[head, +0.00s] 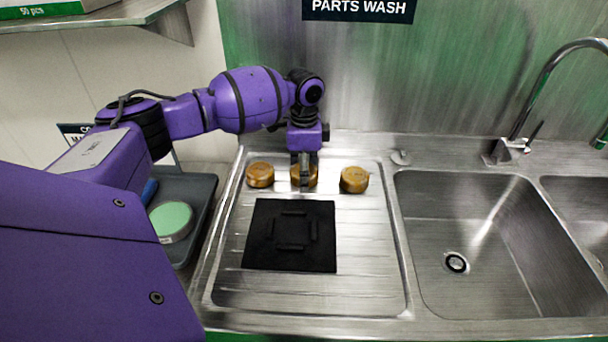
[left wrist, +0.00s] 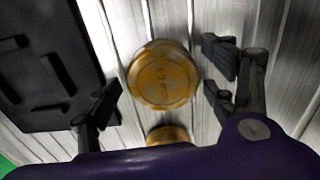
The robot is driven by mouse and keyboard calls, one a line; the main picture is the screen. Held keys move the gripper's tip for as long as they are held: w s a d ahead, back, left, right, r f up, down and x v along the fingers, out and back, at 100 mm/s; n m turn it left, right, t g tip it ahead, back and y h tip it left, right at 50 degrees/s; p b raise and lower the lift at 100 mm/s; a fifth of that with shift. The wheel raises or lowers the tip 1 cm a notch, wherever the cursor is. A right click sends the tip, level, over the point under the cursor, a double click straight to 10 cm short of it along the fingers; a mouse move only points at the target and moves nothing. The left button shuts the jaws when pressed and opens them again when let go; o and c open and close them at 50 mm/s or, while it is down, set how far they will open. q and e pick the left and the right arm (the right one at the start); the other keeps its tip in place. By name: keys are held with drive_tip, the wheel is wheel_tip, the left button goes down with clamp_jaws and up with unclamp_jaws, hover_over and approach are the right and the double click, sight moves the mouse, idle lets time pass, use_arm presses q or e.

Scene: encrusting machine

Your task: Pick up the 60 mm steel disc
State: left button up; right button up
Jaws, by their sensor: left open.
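Three round golden-brown discs stand in a row on the drainboard: a left one (head: 260,175), a middle one (head: 313,178) and a right one (head: 354,180). None looks plain steel-grey, and I cannot read their marks to tell which is 60 mm. My left gripper (head: 304,185) is over the middle disc and partly hides it. In the left wrist view the left gripper (left wrist: 164,86) is open, with a marked golden disc (left wrist: 163,76) between its fingers and visible gaps on both sides. Another disc (left wrist: 168,134) is partly hidden by my gripper's body.
A black square mat with raised bars (head: 261,226) lies in front of the discs. A sink (head: 480,235) is at the right, with a tap (head: 545,95) behind. A dark tray (head: 201,190) with a round green-topped item (head: 171,219) is at the left.

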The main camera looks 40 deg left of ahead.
use_arm(q)
drive_tip(key=c, duration=1.6)
drive_tip(key=shift+r, duration=0.1)
